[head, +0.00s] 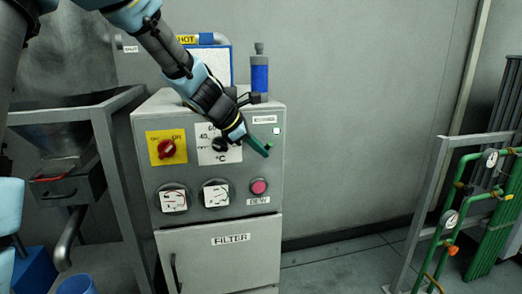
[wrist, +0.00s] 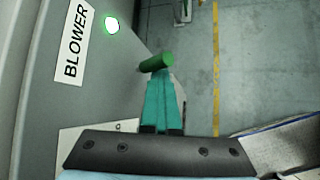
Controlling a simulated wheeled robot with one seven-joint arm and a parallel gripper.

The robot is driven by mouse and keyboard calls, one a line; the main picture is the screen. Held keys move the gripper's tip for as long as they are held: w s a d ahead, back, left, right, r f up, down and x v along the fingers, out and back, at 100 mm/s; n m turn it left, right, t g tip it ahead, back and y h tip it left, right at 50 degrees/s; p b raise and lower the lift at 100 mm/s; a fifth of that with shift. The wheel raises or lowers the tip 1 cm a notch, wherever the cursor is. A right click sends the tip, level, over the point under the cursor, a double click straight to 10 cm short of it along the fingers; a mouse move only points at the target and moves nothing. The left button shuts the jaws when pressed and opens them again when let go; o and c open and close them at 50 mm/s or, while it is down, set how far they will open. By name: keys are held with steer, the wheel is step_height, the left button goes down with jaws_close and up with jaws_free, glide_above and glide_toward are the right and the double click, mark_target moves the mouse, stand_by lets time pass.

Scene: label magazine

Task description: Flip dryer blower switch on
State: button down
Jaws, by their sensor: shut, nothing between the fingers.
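The dryer cabinet (head: 205,180) stands in the middle of the head view. Its BLOWER label (wrist: 76,42) and a small glowing lamp with a green rim (wrist: 112,25) show in the wrist view; the lamp looks white in the head view (head: 276,131). A green cylindrical switch lever (wrist: 157,62) sticks out from the panel below the lamp. My gripper (wrist: 162,80) is shut and empty, its teal fingertips right at the lever, seemingly touching it. In the head view my gripper (head: 260,148) is at the panel's upper right; its fingers largely cover the switch there.
A red rotary switch (head: 167,148) on a yellow plate, a temperature dial (head: 219,145), two gauges and a pink DEW button (head: 259,186) share the panel. A blue-bodied filter (head: 259,75) stands on top. Green pipework (head: 470,190) is at the right, with clear floor between.

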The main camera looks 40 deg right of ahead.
steer(key=shift+w+d+r, duration=0.15)
steer(key=shift+w+r, duration=0.2)
steer(key=shift+r, duration=0.35)
steer(key=b+v, duration=0.1)
steer(key=v, duration=0.9)
steer(key=shift+s+a+f+b, duration=0.4)
steer(key=shift+a, duration=0.05)
